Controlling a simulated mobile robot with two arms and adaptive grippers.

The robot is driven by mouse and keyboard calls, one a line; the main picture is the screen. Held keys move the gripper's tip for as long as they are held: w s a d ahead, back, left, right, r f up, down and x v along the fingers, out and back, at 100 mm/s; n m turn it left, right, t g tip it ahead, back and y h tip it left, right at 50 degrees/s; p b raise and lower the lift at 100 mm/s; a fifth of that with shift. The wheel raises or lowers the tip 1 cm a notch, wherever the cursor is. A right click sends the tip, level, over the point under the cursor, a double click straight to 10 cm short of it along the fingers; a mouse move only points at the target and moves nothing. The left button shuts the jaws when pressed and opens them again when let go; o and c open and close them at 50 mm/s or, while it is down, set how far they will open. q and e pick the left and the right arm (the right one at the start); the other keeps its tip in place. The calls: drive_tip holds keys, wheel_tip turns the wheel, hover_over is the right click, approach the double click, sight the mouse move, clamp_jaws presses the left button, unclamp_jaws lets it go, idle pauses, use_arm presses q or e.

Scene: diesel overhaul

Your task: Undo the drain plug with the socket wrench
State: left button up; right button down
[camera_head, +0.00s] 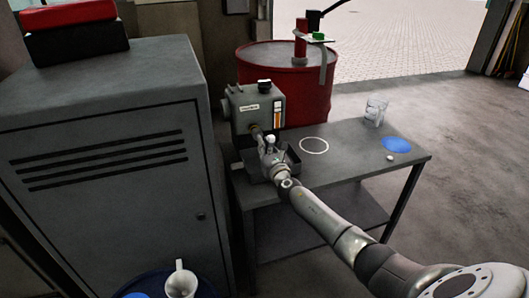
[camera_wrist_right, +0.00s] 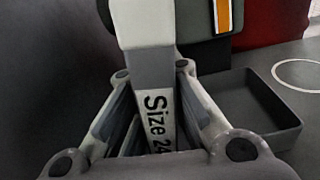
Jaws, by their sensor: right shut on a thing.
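A grey tank (camera_head: 255,105) with a black cap and an orange sight gauge stands at the left end of the workbench. It also shows at the top of the wrist view (camera_wrist_right: 190,50). My right gripper (camera_head: 270,152) is in front of the tank's lower front. It is shut on the socket wrench (camera_wrist_right: 155,95), a grey-and-white tool marked "Size 24" between the fingers in the wrist view. A small brownish round part shows between gripper and tank; I cannot tell whether it is plug or socket. The drain plug is not clearly visible. My left gripper is out of view.
A dark shallow tray (camera_wrist_right: 245,112) sits on the workbench (camera_head: 345,155) below the gripper. A white ring (camera_head: 314,145), a clear beaker (camera_head: 376,110), a blue disc (camera_head: 397,145) and a small pale object lie to the right. A red drum (camera_head: 305,85) stands behind; a grey cabinet (camera_head: 110,150) stands left.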

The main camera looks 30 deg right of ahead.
drive_tip(key=m+b, duration=0.1)
drive_tip(key=m, duration=0.7)
drive_tip(key=shift+b, duration=0.35)
drive_tip(key=m, duration=0.4)
drive_tip(key=shift+r, duration=0.1)
drive_tip(key=m, duration=0.5)
drive_tip(key=shift+r+m, duration=0.1)
drive_tip(key=shift+m, duration=0.2)
drive_tip(key=shift+f+b, duration=0.25)
drive_tip(key=shift+b, duration=0.05)
